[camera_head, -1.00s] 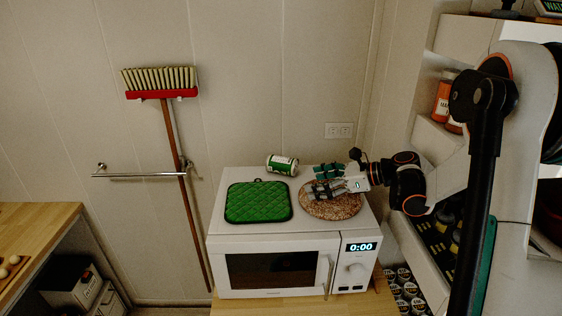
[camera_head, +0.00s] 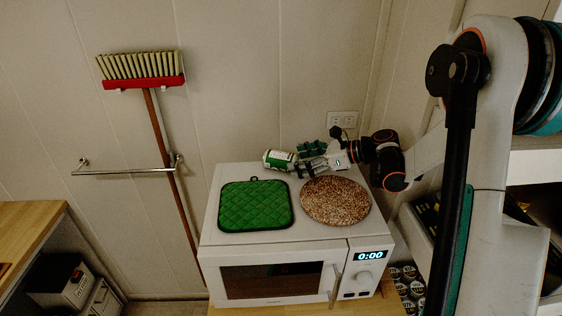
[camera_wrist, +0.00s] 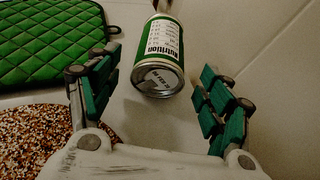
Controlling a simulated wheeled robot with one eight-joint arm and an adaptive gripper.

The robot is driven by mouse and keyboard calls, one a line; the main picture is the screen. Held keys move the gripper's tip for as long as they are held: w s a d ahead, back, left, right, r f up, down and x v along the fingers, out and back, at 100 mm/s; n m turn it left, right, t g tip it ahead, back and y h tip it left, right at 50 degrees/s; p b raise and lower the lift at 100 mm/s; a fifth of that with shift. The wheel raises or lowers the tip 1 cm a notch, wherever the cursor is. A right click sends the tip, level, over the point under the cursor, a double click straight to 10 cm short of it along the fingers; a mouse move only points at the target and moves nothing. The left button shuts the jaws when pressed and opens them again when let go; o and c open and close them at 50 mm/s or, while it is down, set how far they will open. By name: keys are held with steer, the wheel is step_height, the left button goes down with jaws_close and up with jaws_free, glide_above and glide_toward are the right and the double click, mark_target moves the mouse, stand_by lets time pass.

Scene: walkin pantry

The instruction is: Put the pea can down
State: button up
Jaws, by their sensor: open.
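The pea can (camera_head: 279,160) is green and white and lies on its side at the back of the white microwave's top (camera_head: 232,241). It also shows in the wrist view (camera_wrist: 160,55), one metal end facing my gripper. My gripper (camera_head: 306,160) is just right of the can at the back of the microwave. In the wrist view my gripper (camera_wrist: 157,100) has its green-padded fingers spread wide, with the can's near end ahead between them and a gap on both sides. The fingers do not appear to touch the can.
A green quilted pot holder (camera_head: 255,205) lies front left on the microwave top, and a round speckled trivet (camera_head: 335,201) lies front right. The wall with an outlet (camera_head: 342,119) is close behind. A broom (camera_head: 141,71) hangs at left.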

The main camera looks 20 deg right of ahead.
mark_target(281, 161)
steer(key=x, duration=0.4)
steer(key=shift+s+d, duration=0.1)
steer(key=shift+r, duration=0.1)
steer(key=shift+c, duration=0.6)
steer(key=c, duration=1.3)
steer(key=shift+c, duration=0.4)
steer(key=shift+r, duration=0.1)
